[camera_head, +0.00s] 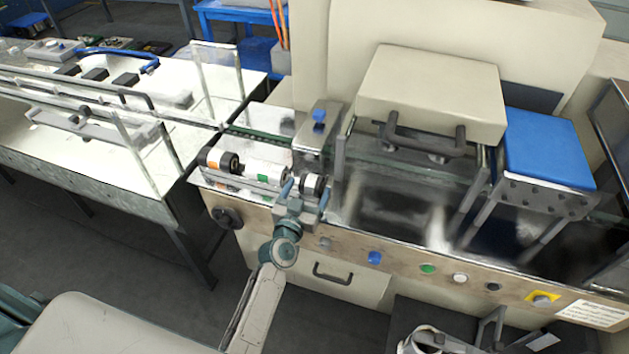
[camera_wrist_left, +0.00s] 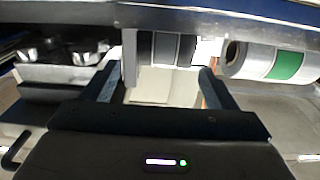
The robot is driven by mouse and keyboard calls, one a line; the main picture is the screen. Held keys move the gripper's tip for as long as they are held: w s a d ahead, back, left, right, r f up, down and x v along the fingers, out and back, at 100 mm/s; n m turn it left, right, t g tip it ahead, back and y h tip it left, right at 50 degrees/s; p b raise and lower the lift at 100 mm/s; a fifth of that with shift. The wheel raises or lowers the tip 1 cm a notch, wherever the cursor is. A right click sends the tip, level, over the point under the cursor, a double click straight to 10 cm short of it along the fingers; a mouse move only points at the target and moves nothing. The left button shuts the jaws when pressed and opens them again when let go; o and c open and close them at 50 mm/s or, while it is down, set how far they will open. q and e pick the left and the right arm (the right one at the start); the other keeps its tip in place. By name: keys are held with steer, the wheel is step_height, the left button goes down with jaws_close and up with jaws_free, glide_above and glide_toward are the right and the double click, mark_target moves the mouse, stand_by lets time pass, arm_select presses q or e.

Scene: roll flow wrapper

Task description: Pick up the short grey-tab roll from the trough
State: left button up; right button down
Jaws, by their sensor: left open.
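The short grey-tab roll (camera_head: 312,184) lies at the right end of a row of rolls in the trough (camera_head: 232,184) on the machine's front. It has dark ends and a pale middle, and my gripper partly hides it. My left gripper (camera_head: 304,191) is open at this roll, with one finger toward each end. In the left wrist view, the roll's grey and dark bands (camera_wrist_left: 165,48) show ahead, between the open fingers (camera_wrist_left: 158,88). I cannot tell whether the fingers touch it. My right gripper is not in view.
A green-tab roll (camera_head: 265,172) lies just left in the trough, also close to the right finger in the wrist view (camera_wrist_left: 270,62). An orange-tab roll (camera_head: 214,159) lies farther left. A metal block with a blue knob (camera_head: 319,117) stands behind the grey-tab roll.

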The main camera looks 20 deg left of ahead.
mark_target(314, 176)
arm_select(q)
steer(key=shift+w+a+f, duration=0.15)
steer(key=shift+w, duration=0.7)
steer(key=w, duration=0.4)
steer(key=shift+w+f+b, duration=0.1)
steer(key=shift+f+b, duration=0.2)
steer(key=shift+f, duration=0.05)
steer(key=shift+w+f, duration=0.1)
steer(key=shift+w, duration=0.35)
steer(key=shift+s, duration=0.1)
arm_select(e)
steer(key=shift+a+f, duration=0.2)
steer(key=shift+a, duration=0.45)
arm_select(q)
steer(key=c, duration=1)
steer(key=shift+c, duration=0.7)
arm_select(e)
steer(key=shift+w+d, duration=0.1)
steer(key=shift+d, duration=0.4)
steer(key=shift+r, duration=0.1)
